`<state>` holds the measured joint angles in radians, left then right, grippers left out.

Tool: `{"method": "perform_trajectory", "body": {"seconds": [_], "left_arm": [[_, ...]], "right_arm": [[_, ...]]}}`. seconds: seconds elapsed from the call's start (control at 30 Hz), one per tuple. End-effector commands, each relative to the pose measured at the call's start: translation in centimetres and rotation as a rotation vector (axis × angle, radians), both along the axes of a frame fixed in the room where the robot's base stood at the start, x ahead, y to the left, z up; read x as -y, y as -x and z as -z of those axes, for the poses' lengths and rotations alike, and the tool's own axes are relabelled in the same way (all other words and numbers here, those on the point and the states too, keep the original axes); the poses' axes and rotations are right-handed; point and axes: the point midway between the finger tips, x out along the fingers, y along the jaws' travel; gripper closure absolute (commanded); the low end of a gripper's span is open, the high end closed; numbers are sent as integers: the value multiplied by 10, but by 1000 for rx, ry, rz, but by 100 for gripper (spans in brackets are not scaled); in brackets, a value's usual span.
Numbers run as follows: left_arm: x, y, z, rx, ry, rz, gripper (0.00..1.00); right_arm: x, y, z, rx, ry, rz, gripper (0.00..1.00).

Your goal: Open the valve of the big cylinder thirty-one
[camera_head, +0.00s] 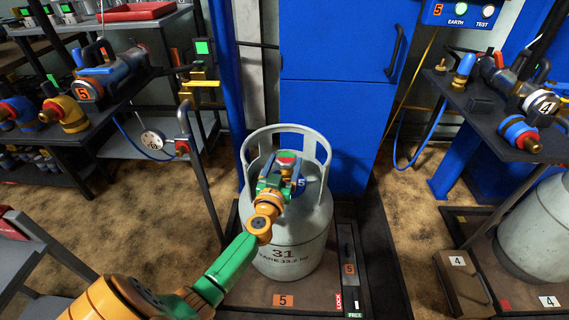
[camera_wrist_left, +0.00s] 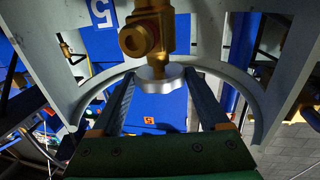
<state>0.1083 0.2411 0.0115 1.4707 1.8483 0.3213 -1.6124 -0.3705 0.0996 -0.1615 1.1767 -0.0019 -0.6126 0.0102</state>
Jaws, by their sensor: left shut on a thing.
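The big grey cylinder (camera_head: 300,225), marked 31, stands upright on a dark platform in the middle of the head view. Its ring-shaped guard (camera_head: 322,150) surrounds the valve at the top. My left gripper (camera_head: 287,178) reaches inside the guard. In the wrist view its two fingers (camera_wrist_left: 160,98) lie on either side of the knob and are shut on it. The gripper partly hides the valve in the head view. My right gripper is not in view.
A blue cabinet (camera_head: 330,110) stands close behind the cylinder. At left are shelves with coloured fittings (camera_head: 65,112) and a hanging hose end (camera_head: 183,145). At right are a shelf with fittings (camera_head: 518,132) and another grey cylinder (camera_head: 540,235). Brown floor (camera_head: 405,190) lies between.

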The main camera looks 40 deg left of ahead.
Motion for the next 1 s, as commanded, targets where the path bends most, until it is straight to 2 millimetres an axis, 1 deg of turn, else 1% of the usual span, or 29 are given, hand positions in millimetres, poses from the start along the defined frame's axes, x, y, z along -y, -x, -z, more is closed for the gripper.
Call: {"method": "perform_trajectory", "body": {"seconds": [0.27,0.4,0.57,0.67,0.87,0.97,1.0], "left_arm": [[3,-1,-1,-2,4,-85,78],[5,-2,-1,-2,5,-184,77],[8,-4,1,-2,5,-314,77],[9,-5,3,-2,6,-392,77],[11,-7,6,-1,5,-529,77],[11,-7,5,-1,4,-582,77],[11,-8,5,-1,5,-599,77]], "right_arm": [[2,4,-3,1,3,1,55],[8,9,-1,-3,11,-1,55],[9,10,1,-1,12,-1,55],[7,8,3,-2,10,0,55],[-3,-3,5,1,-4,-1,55],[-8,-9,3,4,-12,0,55],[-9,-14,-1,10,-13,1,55]]}}
